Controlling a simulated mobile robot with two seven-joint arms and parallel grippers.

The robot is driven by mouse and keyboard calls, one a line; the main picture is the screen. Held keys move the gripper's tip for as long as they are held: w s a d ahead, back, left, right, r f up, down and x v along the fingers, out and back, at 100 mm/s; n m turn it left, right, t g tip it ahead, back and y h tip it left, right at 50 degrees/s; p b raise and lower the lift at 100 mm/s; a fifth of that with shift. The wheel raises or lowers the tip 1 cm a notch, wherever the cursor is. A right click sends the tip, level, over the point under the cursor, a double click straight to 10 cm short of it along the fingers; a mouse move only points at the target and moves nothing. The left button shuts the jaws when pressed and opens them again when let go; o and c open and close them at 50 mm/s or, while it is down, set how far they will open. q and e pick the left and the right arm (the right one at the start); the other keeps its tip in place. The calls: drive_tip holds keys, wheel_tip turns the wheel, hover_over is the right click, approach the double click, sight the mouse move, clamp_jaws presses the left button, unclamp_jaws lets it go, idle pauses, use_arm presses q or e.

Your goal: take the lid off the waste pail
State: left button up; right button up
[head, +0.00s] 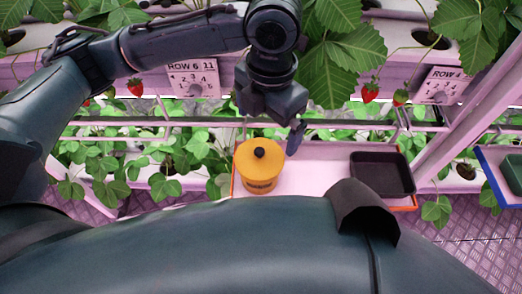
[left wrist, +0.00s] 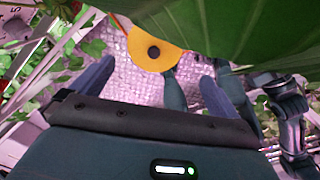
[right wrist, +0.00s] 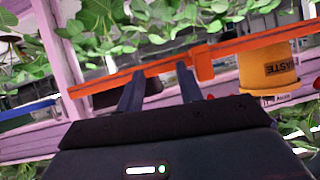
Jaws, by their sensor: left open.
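The waste pail (head: 262,183) is yellow-orange and stands upright on a pale tray with an orange rim. Its yellow lid (head: 246,156), with a round black knob (head: 259,153), is on top. My left gripper (head: 271,130) hangs just above and behind the pail, open and empty, apart from the knob. In the left wrist view the lid (left wrist: 144,38) and knob (left wrist: 153,53) lie beyond the fingers (left wrist: 153,80); a big leaf covers part of the lid.
A black tray (head: 382,174) stands right of the pail. A blue-edged tray (head: 497,176) is at the far right. Strawberry leaves (head: 340,60) and red berries (head: 370,92) hang close to the left gripper. A pink post (head: 460,105) slants at right.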

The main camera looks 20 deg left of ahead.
use_arm(q)
wheel_tip(320, 180, down, 4)
drive_tip(key=shift+r, duration=0.1)
drive_tip(key=shift+s+a+f, duration=0.1)
drive_tip(key=shift+a+f, duration=0.05)
drive_tip(key=shift+f, duration=0.75)
drive_tip(key=shift+w+a+f, duration=0.1)
drive_tip(key=shift+a+f, duration=0.1)
drive_tip(key=shift+f, duration=0.75)
drive_tip(key=shift+s+a+f, duration=0.1)
drive_tip(key=shift+a+f, duration=0.05)
drive_tip(key=shift+f, duration=0.75)
